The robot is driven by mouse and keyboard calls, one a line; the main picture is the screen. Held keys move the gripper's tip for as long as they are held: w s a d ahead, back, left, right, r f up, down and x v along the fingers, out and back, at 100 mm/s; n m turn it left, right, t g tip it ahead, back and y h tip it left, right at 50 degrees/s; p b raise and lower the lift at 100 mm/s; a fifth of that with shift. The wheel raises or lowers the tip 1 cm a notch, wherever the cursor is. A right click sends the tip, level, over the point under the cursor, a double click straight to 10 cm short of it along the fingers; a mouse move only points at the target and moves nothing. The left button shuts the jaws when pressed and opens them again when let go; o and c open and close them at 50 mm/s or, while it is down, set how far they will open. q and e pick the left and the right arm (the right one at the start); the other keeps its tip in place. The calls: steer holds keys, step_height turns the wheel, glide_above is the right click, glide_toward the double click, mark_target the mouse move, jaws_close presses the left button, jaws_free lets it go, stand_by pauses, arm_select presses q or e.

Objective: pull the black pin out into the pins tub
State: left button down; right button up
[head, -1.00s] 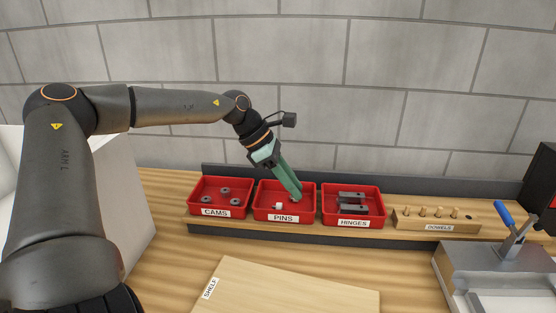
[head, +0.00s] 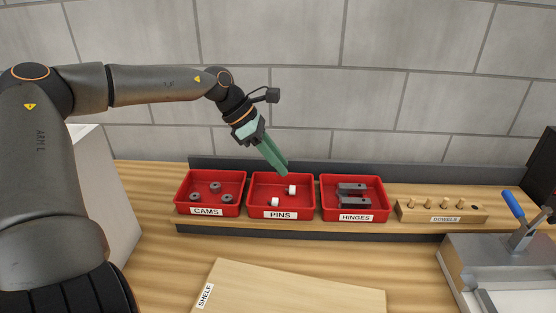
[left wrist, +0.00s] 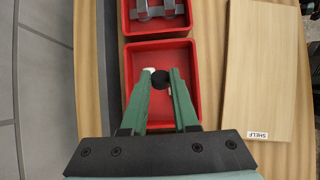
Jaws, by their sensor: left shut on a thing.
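My left gripper (head: 283,172) is above the red pins tub (head: 305,211), its fingers pointing down and to the right, clear of the tub floor. In the left wrist view the gripper is shut on the black pin (left wrist: 159,79), whose dark round end shows between the fingertips, over the tub. In the head view the pin cannot be made out. Two white pins (head: 292,189) lie in the tub. My right gripper is not in view.
The cams tub (head: 206,212) is left of the pins tub, and the hinges tub (head: 355,216) right of it. A dowel block (head: 440,212) stands farther right. A shelf board (head: 300,292) lies in front. A metal fixture (head: 500,260) with a blue handle is at the right.

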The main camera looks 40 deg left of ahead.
mark_target(278, 174)
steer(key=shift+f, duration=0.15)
